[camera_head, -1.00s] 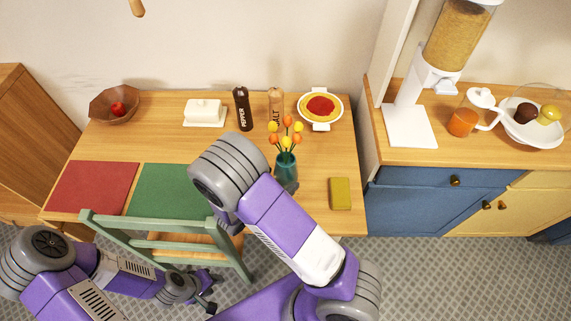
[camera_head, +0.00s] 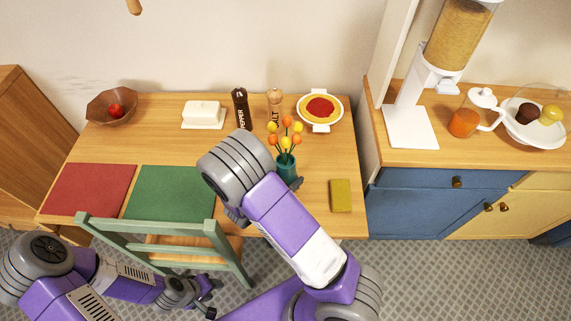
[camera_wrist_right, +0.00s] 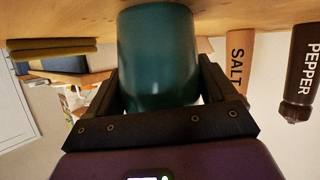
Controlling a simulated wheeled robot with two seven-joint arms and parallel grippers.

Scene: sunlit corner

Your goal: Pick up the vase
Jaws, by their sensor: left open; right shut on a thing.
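The teal vase (camera_head: 286,168) holds several orange and yellow flowers and stands upright at the table's right half, partly hidden by my right arm in the head view. In the right wrist view the vase (camera_wrist_right: 158,60) sits between the two fingers of my right gripper (camera_wrist_right: 160,90), which is shut on it. That view is upside down, and the vase's base is at or close to the tabletop; I cannot tell whether they touch. My left gripper (camera_head: 208,299) is open and empty, low beside the green chair.
The wooden table (camera_head: 318,165) also bears a pepper mill (camera_head: 241,108), a salt mill (camera_head: 275,105), a pasta plate (camera_head: 320,108), a butter dish (camera_head: 204,114), a bowl (camera_head: 112,106) and a yellow sponge-like block (camera_head: 340,195). A green chair (camera_head: 150,242) stands in front.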

